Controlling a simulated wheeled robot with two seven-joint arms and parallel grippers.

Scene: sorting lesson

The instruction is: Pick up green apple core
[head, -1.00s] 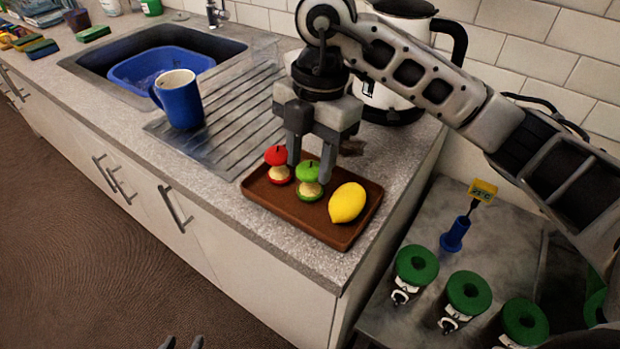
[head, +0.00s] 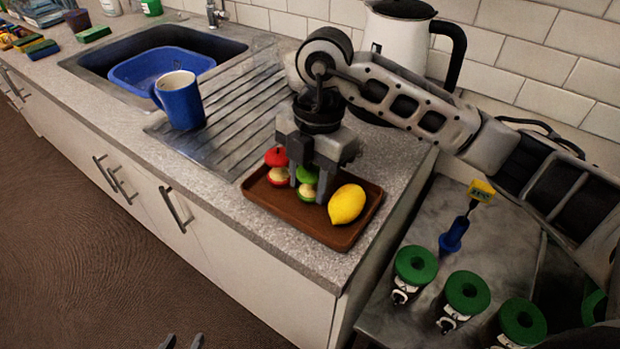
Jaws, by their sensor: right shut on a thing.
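The green apple core (head: 307,190) stands on the brown tray (head: 283,218) near the counter's front corner. My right gripper (head: 307,192) comes down from above with one finger on each side of the core and is shut on it. The upper part of the core is partly hidden by the gripper. A red apple core (head: 278,178) stands just left of the fingers, and a yellow lemon (head: 347,204) lies just right of them. My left gripper (head: 182,342) shows only as two fingertips, apart, at the bottom edge over the floor.
A blue mug (head: 181,103) stands on the drainboard beside the sink with a blue basin (head: 160,68). A white kettle (head: 398,50) stands behind my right arm.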

